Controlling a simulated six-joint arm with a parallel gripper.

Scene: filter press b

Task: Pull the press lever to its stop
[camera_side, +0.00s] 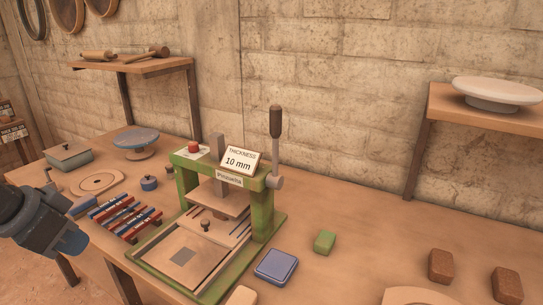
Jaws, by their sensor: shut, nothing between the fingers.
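The press (258,218) is a green frame on the table, with a sign reading 10 mm on top. Its lever (276,135) has a dark grip and a grey rod. The lever stands about upright from a pivot (274,182) on the right side of the frame. A wooden pressing plate (222,197) hangs inside the frame above the base. Part of my arm shows at the left edge, well away from the lever. My gripper's fingers are not in view, and nothing touches the lever.
A rack of red and blue bars (124,218) stands left of the press. A blue tray (276,267) and a green block (324,241) lie to its right. A wall shelf (450,110) holds a white dish (497,92). The table behind the green block is clear.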

